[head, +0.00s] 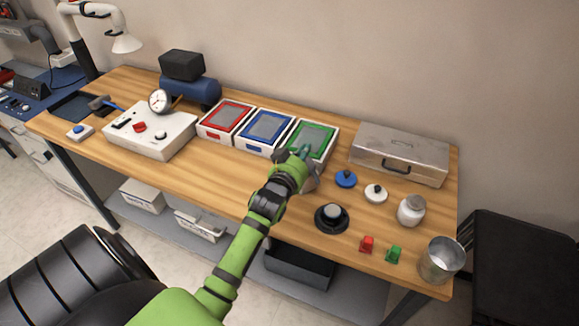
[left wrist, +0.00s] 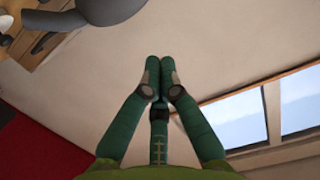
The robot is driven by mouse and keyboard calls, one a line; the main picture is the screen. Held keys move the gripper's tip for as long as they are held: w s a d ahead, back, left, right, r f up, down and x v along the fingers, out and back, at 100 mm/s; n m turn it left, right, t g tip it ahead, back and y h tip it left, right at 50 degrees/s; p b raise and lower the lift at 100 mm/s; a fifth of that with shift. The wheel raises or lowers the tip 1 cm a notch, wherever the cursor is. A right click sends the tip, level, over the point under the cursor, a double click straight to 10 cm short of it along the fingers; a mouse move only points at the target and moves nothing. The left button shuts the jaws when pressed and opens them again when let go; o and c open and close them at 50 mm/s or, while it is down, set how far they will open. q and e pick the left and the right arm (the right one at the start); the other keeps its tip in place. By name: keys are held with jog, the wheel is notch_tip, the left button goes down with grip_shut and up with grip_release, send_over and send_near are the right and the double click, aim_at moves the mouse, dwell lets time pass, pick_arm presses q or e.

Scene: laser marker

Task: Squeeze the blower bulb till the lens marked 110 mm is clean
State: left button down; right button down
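My left gripper (head: 305,153) is over the green-framed tray (head: 318,132) on the bench. In the left wrist view its green fingers (left wrist: 160,75) meet at the tips, with nothing visible between them. A dark round base with a grey dome (head: 332,214) stands on the bench to the right of my arm; I cannot tell whether it is the blower bulb or a lens. A blue disc with a knob (head: 346,178) and a white disc with a dark knob (head: 375,193) lie nearby. No 110 mm marking is legible. My right gripper is out of view.
Red-framed (head: 226,119) and blue-framed (head: 265,131) trays stand left of the green one. A metal case (head: 400,147) is behind, with a white jar (head: 411,209), metal cup (head: 440,260), and red (head: 366,244) and green (head: 394,254) pieces to the right.

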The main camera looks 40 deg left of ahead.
pick_arm(q)
jog(key=b+v, duration=0.2)
jog(key=v, duration=0.7)
jog(key=shift+s, duration=0.35)
jog(key=shift+d+f, duration=0.1)
jog(key=shift+f, duration=0.05)
